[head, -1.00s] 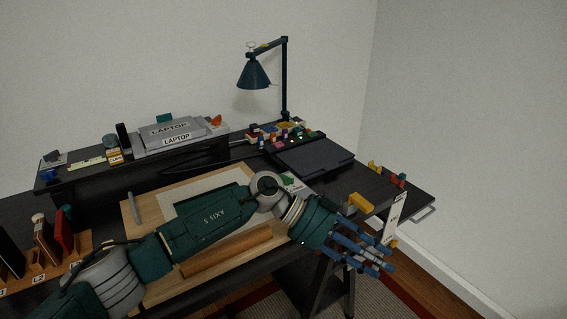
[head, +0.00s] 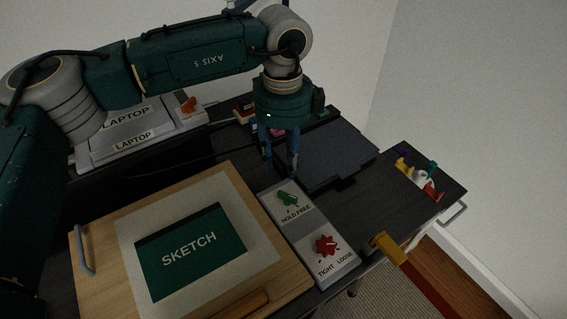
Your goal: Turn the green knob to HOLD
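The green knob (head: 287,199) sits on the upper part of a grey panel (head: 301,221), above the words HOLD and FREE. HOLD is printed at the left and FREE at the right. A red knob (head: 325,246) sits lower on the same panel, above TIGHT and LOOSE. My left gripper (head: 281,172) points down just behind the green knob, apart from it in the picture. Its blue fingers show a narrow gap with nothing seen between them. The exact pointing of the green knob is hard to tell. My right gripper is not in view.
A wooden board (head: 95,250) with a SKETCH sheet (head: 190,250) lies left of the panel. A dark slab (head: 335,158) lies behind it. Small coloured pieces (head: 420,176) sit at the right, and a yellow clamp (head: 389,247) is at the front edge. A laptop stand (head: 140,135) is at back left.

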